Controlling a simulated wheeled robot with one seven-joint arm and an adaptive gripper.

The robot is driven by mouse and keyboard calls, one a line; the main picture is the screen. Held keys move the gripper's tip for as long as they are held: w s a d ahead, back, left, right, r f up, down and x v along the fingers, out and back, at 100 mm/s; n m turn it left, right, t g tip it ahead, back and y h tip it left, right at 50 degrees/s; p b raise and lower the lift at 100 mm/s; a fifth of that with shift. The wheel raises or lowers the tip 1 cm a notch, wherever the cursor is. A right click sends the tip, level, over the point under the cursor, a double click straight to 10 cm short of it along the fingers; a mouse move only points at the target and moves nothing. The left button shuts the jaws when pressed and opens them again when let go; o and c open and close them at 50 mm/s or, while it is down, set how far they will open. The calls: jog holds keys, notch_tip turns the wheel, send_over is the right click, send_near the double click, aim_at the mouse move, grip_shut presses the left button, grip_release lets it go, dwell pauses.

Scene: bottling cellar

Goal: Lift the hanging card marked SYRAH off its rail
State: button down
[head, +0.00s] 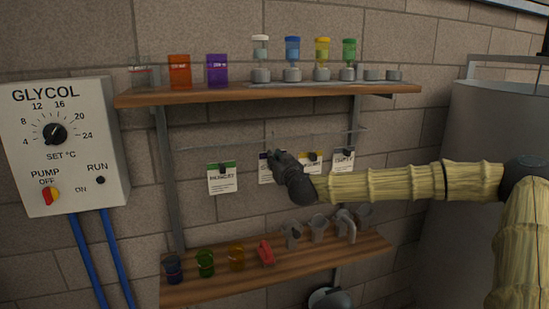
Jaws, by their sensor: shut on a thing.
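Several cards hang in a row from a thin rail (225,145) between the two shelves in the head view. A card with a purple top band (264,171) hangs second from the left, partly hidden by my gripper; its lettering cannot be read, so I cannot confirm it says SYRAH. My gripper (272,157) is at this card's upper right part and is shut on it. A green-topped card (222,179) hangs to its left. A yellow-topped card (312,165) and a dark-topped card (343,161) hang to its right.
The upper shelf (200,97) holds packets and colored-top containers. The lower shelf (215,289) holds colored cups, a red item and grey fittings. A glycol control box (63,145) is on the left wall; a grey tank (465,130) stands right. Wall between cards and lower shelf is clear.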

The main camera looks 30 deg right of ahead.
jog(key=p+v, duration=0.2)
jog(key=v, duration=0.3)
jog(key=shift+r, duration=0.1)
dwell(0.6)
jog(key=shift+a, duration=0.1)
dwell(0.4)
